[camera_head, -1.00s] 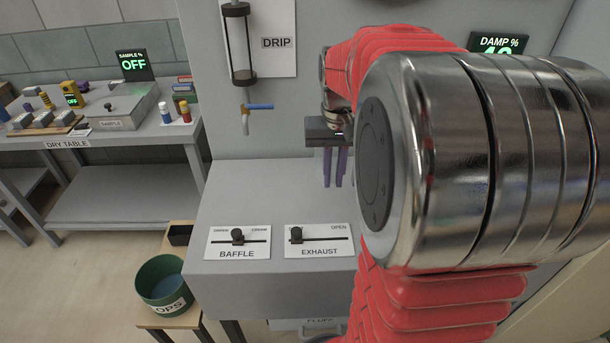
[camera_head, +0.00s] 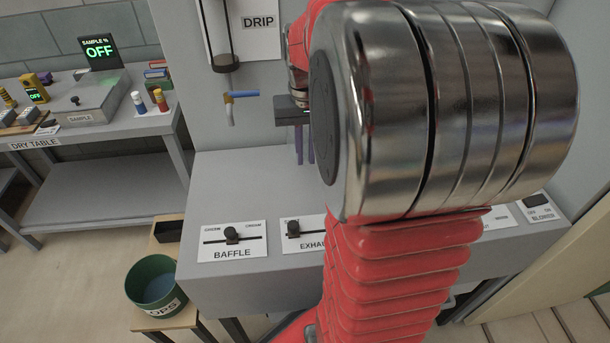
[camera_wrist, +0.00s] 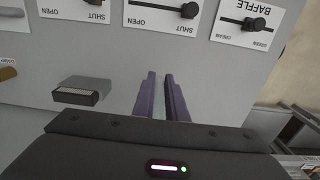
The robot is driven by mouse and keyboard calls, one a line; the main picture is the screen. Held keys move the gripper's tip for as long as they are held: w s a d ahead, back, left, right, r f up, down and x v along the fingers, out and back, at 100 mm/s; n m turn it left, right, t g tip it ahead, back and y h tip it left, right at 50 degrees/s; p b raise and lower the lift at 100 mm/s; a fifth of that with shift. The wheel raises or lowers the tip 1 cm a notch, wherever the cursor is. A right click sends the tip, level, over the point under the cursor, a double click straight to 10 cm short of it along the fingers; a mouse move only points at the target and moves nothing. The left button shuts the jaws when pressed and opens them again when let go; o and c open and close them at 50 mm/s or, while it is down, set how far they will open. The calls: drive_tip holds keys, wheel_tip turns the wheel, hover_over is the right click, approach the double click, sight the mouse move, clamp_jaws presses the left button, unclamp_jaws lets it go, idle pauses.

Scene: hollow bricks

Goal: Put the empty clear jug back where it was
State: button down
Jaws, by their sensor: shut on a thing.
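My gripper (camera_head: 304,150) hangs fingers-down over the grey machine's flat top, left of my large arm joint in the head view. Its two purple fingers also show in the wrist view (camera_wrist: 160,80), close together with a narrow gap. A pale, clear-looking strip (camera_wrist: 158,104) shows in that gap and seems to be part of the clear jug gripped there. The jug's body and outline cannot be made out in either view. My arm hides part of the machine top in the head view.
The machine top carries BAFFLE (camera_head: 232,241) and EXHAUST (camera_head: 304,233) slider panels. A drip spout (camera_head: 240,94) is on the wall behind. A green bucket (camera_head: 157,285) stands front left. The dry table (camera_head: 95,130) is far left. A small grey block (camera_wrist: 83,90) shows in the wrist view.

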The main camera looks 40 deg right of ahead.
sight(306, 164)
drive_tip(key=shift+f, duration=2.4)
drive_tip(key=shift+f, duration=1.9)
drive_tip(key=c, duration=1.8)
unclamp_jaws()
drive_tip(key=shift+o, duration=0.2)
drive_tip(key=shift+r, duration=0.1)
wheel_tip(306, 164, up, 12)
